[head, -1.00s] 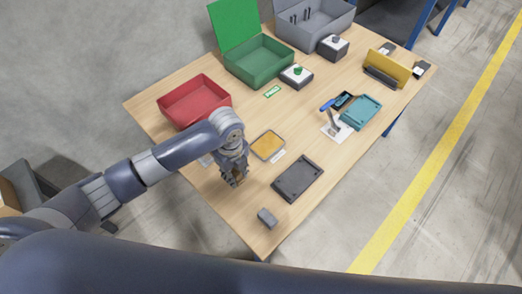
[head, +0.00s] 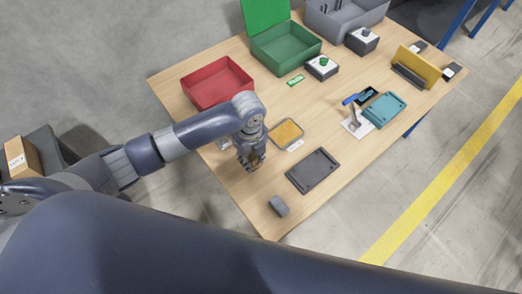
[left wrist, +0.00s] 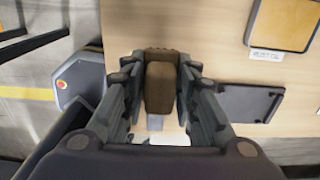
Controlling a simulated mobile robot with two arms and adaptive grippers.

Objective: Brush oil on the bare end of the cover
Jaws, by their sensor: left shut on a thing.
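My left gripper (head: 252,165) is above the near left part of the table. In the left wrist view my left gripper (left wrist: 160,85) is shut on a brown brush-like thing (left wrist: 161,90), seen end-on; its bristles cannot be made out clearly. A shallow tray with an orange-yellow surface (head: 287,134) lies just right of the gripper and also shows in the left wrist view (left wrist: 287,22). A dark grey flat cover (head: 314,171) lies flat to the right of the gripper, apart from it; the wrist view shows its edge (left wrist: 245,103). Whether it carries oil cannot be told.
A small grey block (head: 279,206) stands near the front edge. A red bin (head: 218,83) and a green lidded box (head: 286,48) stand behind the arm. A teal part (head: 384,110), a blue-handled tool (head: 351,100) and a yellow stand (head: 418,66) are at right.

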